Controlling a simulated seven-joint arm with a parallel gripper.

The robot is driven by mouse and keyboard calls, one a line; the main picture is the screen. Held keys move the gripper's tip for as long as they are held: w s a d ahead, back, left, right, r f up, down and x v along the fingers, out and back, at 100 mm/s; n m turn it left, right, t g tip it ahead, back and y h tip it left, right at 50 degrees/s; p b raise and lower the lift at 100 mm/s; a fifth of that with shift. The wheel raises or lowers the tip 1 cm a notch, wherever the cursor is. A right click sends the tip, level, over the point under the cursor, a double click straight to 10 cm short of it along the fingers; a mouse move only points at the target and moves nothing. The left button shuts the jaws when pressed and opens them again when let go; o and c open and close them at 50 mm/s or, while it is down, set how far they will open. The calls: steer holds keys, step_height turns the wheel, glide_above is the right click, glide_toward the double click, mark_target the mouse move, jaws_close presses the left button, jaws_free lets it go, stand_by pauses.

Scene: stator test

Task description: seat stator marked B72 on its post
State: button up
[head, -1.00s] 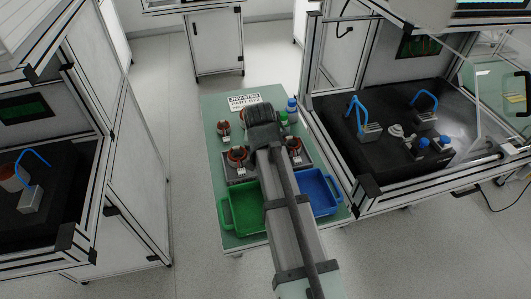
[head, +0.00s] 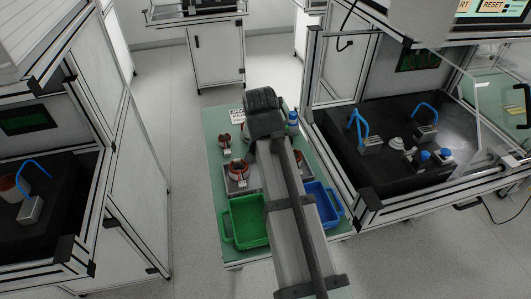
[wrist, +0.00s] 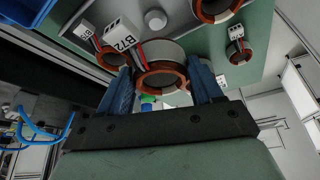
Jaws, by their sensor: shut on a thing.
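In the wrist view my gripper (wrist: 164,76) is shut on a stator (wrist: 162,80), a grey ring with copper windings between the two blue fingers. Its white connector block (wrist: 118,38) carries a mark that looks like B72. In the head view my dark gripper (head: 263,108) is over the far part of the green table and hides the held stator. A small grey round peg (wrist: 155,20) shows bare in the wrist view, beyond the held stator. I cannot tell whether it is the post. A pale round fixture (head: 396,143) stands on the black bench at right.
Other stators stand on the green table (head: 214,128): one on a grey tray (head: 238,172), a smaller one (head: 225,141) behind it. A green bin (head: 247,221) and blue bin (head: 318,204) are at the front. Bottles (head: 293,122) stand right of my gripper. Framed workstations flank the table.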

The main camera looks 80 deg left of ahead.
steer(key=r, duration=0.2)
step_height(320, 180, up, 6)
steer(key=f, duration=0.1)
glide_above(399, 138)
steer(key=shift+s+d+f, duration=0.1)
steer(key=shift+d+f, duration=0.15)
steer(key=shift+f, duration=0.8)
steer(key=shift+d+f, duration=0.2)
steer(key=shift+f, duration=0.8)
steer(key=shift+f, duration=1.8)
steer(key=o, duration=1.4)
